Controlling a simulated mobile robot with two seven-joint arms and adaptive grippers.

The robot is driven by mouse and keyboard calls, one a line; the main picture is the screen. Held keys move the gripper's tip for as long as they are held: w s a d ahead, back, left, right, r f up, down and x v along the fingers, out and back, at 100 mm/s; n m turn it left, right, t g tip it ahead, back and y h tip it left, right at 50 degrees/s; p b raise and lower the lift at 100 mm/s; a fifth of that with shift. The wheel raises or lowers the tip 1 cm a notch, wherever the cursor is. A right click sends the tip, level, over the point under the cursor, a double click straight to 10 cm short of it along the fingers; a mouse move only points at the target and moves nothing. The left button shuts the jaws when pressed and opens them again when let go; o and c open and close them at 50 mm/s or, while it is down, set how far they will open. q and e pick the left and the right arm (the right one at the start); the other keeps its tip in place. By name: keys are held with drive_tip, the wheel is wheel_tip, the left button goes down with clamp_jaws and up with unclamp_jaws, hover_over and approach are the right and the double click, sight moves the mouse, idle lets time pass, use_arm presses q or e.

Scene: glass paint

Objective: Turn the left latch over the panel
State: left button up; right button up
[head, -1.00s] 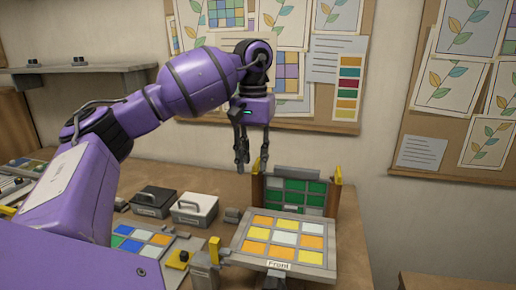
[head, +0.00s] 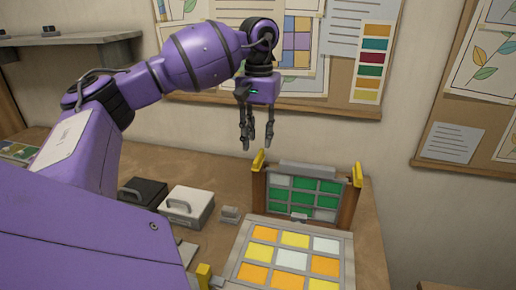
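A panel of green and white tiles (head: 303,199) stands upright in a wooden holder. A yellow latch (head: 259,161) sticks up at the holder's left top corner, and another yellow latch (head: 357,176) at its right top corner. A framed panel of yellow, orange and white tiles (head: 290,260) lies in front, cut off by the lower edge. A yellow piece (head: 203,275) stands at its near left side. My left gripper (head: 257,146) points down above and behind the upright panel's left end, fingers apart and empty. My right gripper is not in view.
A black lidded box (head: 143,192) and a white lidded box (head: 187,207) stand left of the panels. A wall shelf (head: 65,45) is at upper left.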

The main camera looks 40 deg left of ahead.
sight(259, 155)
use_arm(q)
drive_tip(key=shift+f+p, duration=0.3)
drive_tip(key=shift+f, duration=2.05)
drive_tip(key=shift+c, duration=0.3)
drive_tip(key=shift+w, duration=0.1)
clamp_jaws()
